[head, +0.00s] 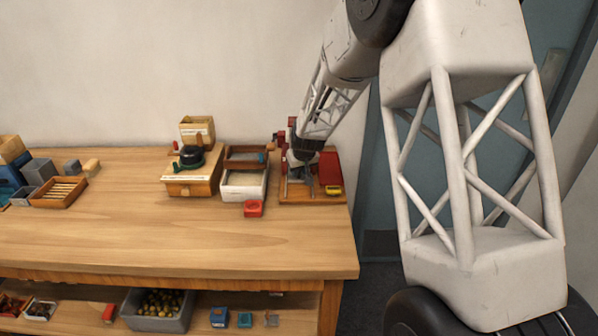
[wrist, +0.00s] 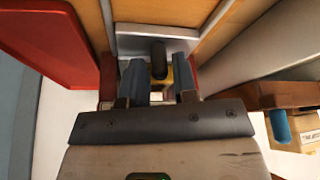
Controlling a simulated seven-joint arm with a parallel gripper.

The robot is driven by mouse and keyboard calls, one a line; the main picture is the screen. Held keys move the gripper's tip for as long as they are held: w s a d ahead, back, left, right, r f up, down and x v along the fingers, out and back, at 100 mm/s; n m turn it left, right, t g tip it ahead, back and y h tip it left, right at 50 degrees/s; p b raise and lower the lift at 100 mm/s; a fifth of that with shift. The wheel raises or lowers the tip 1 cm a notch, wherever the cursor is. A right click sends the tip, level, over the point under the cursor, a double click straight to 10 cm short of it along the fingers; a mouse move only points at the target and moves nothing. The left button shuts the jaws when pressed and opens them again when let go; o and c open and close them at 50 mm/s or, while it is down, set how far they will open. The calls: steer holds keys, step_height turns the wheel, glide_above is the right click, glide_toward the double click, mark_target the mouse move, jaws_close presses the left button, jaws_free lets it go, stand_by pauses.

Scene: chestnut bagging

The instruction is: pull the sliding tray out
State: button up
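A device with a wooden base (head: 313,199) and a red panel (head: 330,168) stands at the right end of the table. In the wrist view, a silver metal part (wrist: 130,45), probably the sliding tray, lies between wooden strips. A dark upright knob (wrist: 158,60) stands at its near end. My gripper (wrist: 160,82) is over this end, its two blue-grey fingers on either side of the knob with visible gaps. It is open. In the head view my gripper (head: 300,172) is low over the device, and my arm hides part of it.
Left of the device stand a white box (head: 243,184) and a wooden box with a dark green top (head: 192,179). A small red block (head: 253,208) lies in front. The red panel (wrist: 60,40) rises close beside my gripper. The table's front middle is clear.

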steer(key=shift+w+f, duration=0.15)
steer(key=shift+f, duration=0.25)
steer(key=shift+c, duration=0.2)
jaws_close()
steer(key=shift+s, duration=5.2)
